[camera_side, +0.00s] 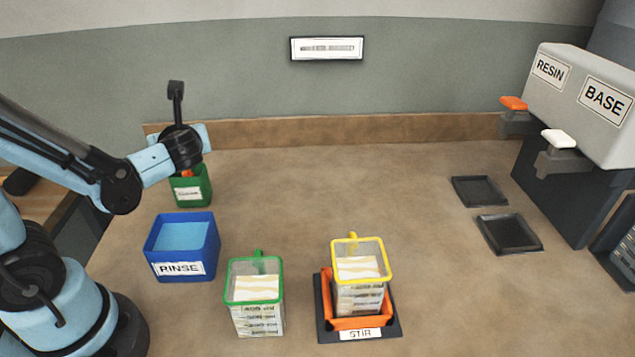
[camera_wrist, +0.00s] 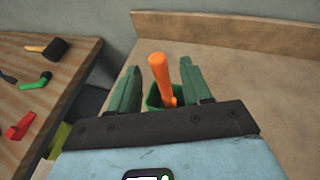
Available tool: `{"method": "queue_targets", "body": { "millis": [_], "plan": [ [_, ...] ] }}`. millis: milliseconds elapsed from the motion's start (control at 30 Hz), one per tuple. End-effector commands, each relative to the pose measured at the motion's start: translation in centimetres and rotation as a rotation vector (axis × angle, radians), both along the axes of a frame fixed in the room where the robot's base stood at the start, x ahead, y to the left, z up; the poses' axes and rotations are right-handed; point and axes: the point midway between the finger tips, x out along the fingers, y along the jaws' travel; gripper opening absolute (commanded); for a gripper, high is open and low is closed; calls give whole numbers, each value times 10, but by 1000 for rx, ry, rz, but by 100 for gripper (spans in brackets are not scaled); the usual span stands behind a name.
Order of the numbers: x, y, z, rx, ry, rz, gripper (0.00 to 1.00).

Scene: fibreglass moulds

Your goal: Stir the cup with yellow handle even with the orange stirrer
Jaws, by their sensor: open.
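The cup with the yellow handle (camera_side: 361,297) stands upright in the orange holder on the black STIR base (camera_side: 324,336). It has a yellow rim and pale, streaked contents. The orange stirrer (camera_wrist: 159,75) stands upright in a green container (camera_wrist: 152,97), which also shows in the side view (camera_side: 190,190) at the back left. My gripper (camera_wrist: 158,88) is open, with its green fingers on either side of the stirrer's handle and visible gaps to it. In the side view my wrist hides most of the stirrer.
A cup with a green rim (camera_side: 257,308) stands left of the STIR base. A blue RINSE tub (camera_side: 182,262) holds blue liquid. RESIN and BASE dispensers (camera_side: 580,98) stand at the right above two black trays (camera_side: 508,233). The middle of the table is clear. Tools lie on a side bench (camera_wrist: 40,75).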

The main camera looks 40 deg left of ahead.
Motion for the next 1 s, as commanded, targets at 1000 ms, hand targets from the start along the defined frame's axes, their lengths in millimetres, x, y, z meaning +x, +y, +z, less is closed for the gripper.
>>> {"method": "queue_targets", "body": {
  "millis": [1000],
  "plan": [
    [16, 39, -18, -1, 0, 0, 18]
  ]
}}
